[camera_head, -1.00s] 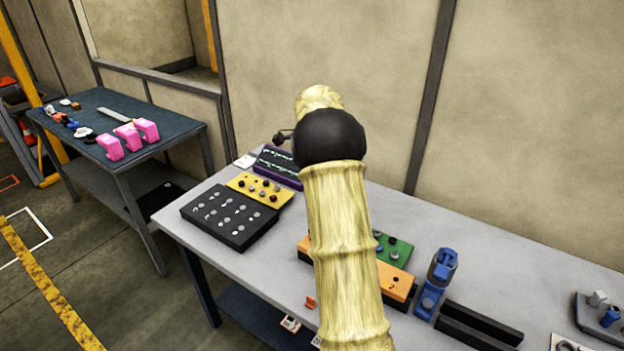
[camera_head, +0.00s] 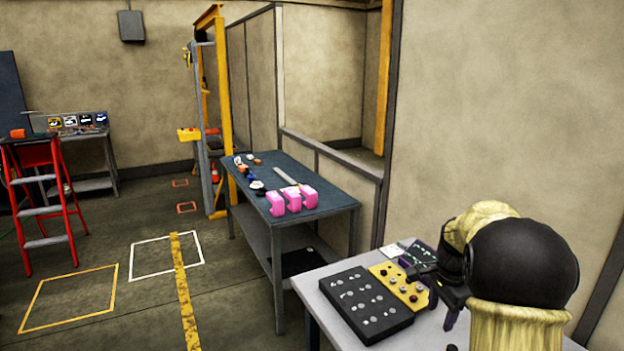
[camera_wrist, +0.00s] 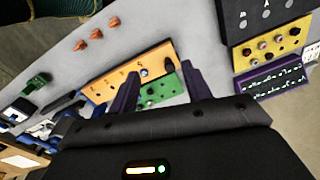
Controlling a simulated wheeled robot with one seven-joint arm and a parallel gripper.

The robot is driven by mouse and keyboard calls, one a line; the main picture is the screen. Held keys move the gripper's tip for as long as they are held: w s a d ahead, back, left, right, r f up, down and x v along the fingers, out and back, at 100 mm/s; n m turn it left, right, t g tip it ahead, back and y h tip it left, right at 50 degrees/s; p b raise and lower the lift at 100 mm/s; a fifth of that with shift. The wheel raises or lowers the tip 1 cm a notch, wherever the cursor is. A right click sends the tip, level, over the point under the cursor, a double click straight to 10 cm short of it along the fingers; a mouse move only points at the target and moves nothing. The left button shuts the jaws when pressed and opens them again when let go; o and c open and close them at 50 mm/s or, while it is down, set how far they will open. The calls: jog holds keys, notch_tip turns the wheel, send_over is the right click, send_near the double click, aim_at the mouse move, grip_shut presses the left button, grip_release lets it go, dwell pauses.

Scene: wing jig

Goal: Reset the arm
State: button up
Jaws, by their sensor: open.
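My arm, with pale ribbed links and a black round joint, reaches over the grey bench (camera_head: 318,290) at the lower right of the head view. My gripper (camera_head: 440,300) shows in part there, beside the yellow panel and left of the black joint. In the wrist view my gripper (camera_wrist: 163,80) has its two dark purple fingers spread apart with nothing between them. Below the fingers lie an orange board (camera_wrist: 128,77) and a green board (camera_wrist: 158,95). I cannot tell how high the fingers are above them.
A black panel (camera_head: 365,305), yellow panel (camera_head: 402,288) and purple panel (camera_wrist: 272,82) sit on the bench. Several orange pieces (camera_wrist: 96,34) lie on it. A blue-topped table (camera_head: 325,187) holds pink blocks (camera_head: 292,200). A red stepladder (camera_head: 45,200) stands far left. The marked floor between is clear.

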jog(key=s+a+f+n+t, duration=0.1)
jog(key=s+a+f+n, duration=0.1)
jog(key=s+a+n, duration=0.5)
jog(key=s+a+f+n, duration=0.2)
jog(key=s+a+n, duration=0.5)
jog(key=s, duration=0.6)
jog(key=shift+a+f+n+t, duration=0.25)
jog(key=shift+f+n+t, duration=0.15)
jog(key=shift+n, duration=0.3)
